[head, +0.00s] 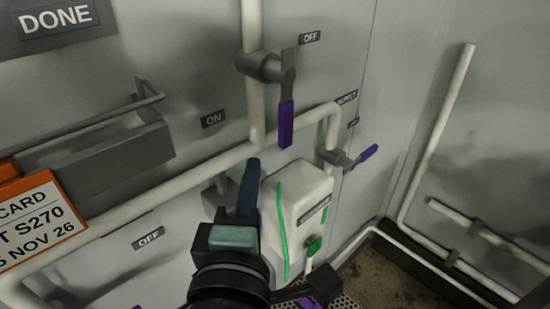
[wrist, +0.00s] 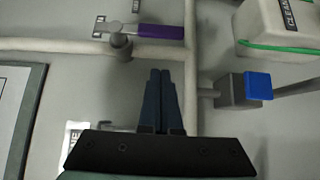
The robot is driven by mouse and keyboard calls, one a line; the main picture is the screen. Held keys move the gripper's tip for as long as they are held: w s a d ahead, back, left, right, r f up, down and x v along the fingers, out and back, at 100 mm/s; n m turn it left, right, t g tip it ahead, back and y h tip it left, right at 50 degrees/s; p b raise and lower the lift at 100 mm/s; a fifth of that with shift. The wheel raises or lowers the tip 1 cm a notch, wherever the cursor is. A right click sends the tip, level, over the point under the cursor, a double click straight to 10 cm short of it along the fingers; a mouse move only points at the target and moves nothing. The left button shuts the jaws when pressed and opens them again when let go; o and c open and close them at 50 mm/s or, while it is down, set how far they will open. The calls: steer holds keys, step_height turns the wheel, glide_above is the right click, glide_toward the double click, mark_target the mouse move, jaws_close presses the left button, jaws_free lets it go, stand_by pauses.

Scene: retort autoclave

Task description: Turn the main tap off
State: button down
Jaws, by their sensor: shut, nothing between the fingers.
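In the head view a grey tap (head: 262,67) sits on an upright cream pipe. Its purple-ended handle (head: 286,124) hangs down, with an OFF label (head: 311,37) above right and an ON label (head: 213,118) below left. A second tap's purple handle (head: 367,154) points up and right. Another OFF label (head: 148,238) is lower left. I cannot tell which tap is the main one. My gripper (head: 250,168) is shut and empty, below the first tap. In the wrist view its fingertips (wrist: 160,72) are below a purple tap handle (wrist: 160,31), apart from it.
A white box (head: 295,215) with a green edge stands right of my gripper. Cream pipes (head: 130,210) cross the wall. A grey shelf (head: 110,160) and an orange-edged card (head: 35,215) are at left. More pipes (head: 435,140) run along the right wall.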

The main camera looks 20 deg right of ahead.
mark_target(286, 103)
steer(key=shift+w+f+b, duration=0.3)
steer(key=shift+b, duration=1.9)
steer(key=w+d, duration=0.6)
steer(key=shift+r, duration=0.3)
steer(key=shift+a, duration=0.1)
steer(key=shift+f, duration=0.1)
